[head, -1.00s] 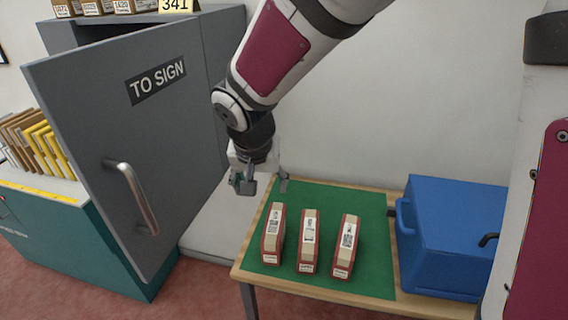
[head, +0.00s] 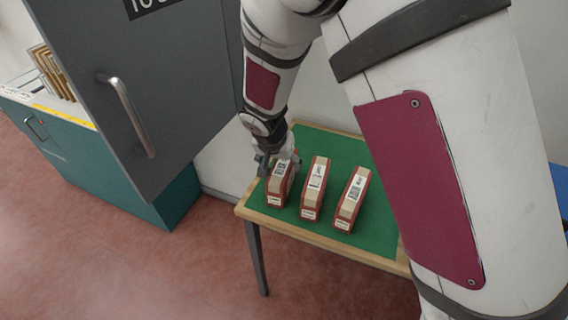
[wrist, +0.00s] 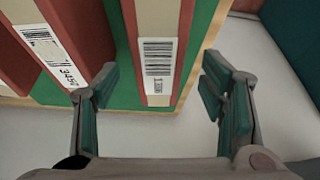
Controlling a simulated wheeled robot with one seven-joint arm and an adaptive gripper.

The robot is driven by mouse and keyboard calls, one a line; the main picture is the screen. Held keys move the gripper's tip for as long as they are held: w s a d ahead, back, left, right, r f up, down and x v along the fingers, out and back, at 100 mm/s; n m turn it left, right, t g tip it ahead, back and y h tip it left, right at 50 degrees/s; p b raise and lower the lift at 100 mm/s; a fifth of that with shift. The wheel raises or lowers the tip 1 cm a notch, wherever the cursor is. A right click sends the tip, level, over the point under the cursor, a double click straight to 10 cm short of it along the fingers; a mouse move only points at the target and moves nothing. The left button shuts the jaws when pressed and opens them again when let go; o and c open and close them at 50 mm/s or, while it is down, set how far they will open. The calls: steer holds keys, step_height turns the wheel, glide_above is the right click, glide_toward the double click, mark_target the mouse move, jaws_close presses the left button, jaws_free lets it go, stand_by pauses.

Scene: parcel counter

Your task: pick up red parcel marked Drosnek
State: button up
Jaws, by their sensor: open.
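Three red parcels with tan tops and white labels stand in a row on a green mat (head: 328,147): a left parcel (head: 278,190), a middle parcel (head: 313,192) and a right parcel (head: 350,201). The label names are too small to read, so I cannot tell which is Drosnek. My gripper (head: 274,161) is open at the left parcel's far end. In the wrist view, the left parcel (wrist: 157,25) lies in line with the gap between my open fingers (wrist: 160,90), its labelled end towards me. I cannot tell whether the fingertips reach below its top.
The middle parcel (wrist: 66,25) stands close beside one finger. The wooden table's edge (head: 318,238) is near the parcels. A grey door (head: 150,100) with a handle stands open at left, by a teal cabinet (head: 100,165). My arm covers much of the right side.

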steer(key=shift+s+x, duration=0.15)
steer(key=shift+x, duration=1.2)
steer(key=shift+s+x, duration=0.1)
steer(key=shift+x, duration=1.25)
steer(key=shift+f, duration=0.1)
steer(key=c, duration=1.5)
